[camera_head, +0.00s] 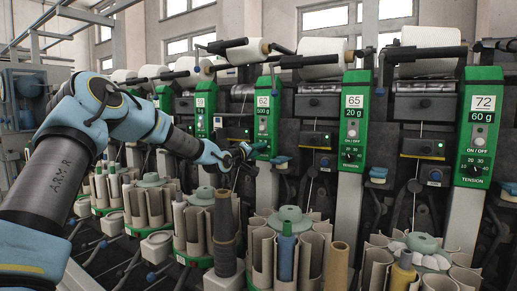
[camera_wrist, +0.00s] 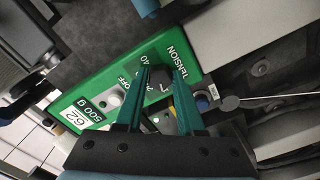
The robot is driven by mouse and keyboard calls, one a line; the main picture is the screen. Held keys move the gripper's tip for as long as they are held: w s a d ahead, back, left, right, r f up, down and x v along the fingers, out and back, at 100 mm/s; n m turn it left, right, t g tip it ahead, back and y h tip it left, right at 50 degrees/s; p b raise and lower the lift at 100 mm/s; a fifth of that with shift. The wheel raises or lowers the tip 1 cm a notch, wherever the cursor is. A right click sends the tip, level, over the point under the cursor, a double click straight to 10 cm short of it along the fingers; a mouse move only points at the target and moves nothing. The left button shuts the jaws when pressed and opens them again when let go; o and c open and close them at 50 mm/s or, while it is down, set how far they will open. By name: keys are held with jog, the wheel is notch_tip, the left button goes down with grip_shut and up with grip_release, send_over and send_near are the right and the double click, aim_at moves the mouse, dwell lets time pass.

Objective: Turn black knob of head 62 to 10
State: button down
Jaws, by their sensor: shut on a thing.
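The green panel of head 62 (camera_head: 264,100) stands near the middle of the head view, with labels 62 and 500 g. The same panel (camera_wrist: 64,102) lies slanted across the wrist view, with TENSION at its upper right end. My gripper (camera_wrist: 160,70) has its two green fingers on either side of the black knob (camera_wrist: 159,84), shut on it. A pale mark shows on the knob, but its exact setting is unclear. A 40 is readable beside the knob; the other scale numbers are hidden or too small. In the head view my gripper (camera_head: 250,149) covers the knob.
A white ON/OFF button (camera_wrist: 114,97) sits beside my left finger. A blue round button (camera_wrist: 202,103) is close to the right finger. In the head view, panels 65 (camera_head: 353,120) and 72 (camera_head: 478,126) stand to the right. Yarn tubes (camera_head: 225,230) stand below my arm.

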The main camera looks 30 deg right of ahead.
jog(key=shift+n, duration=0.3)
jog(key=c, duration=0.5)
grip_release()
jog(key=b+v, duration=0.1)
jog(key=v, duration=0.9)
jog(key=shift+s+a+b, duration=0.15)
jog(key=shift+a+b, duration=0.15)
jog(key=shift+a, duration=0.05)
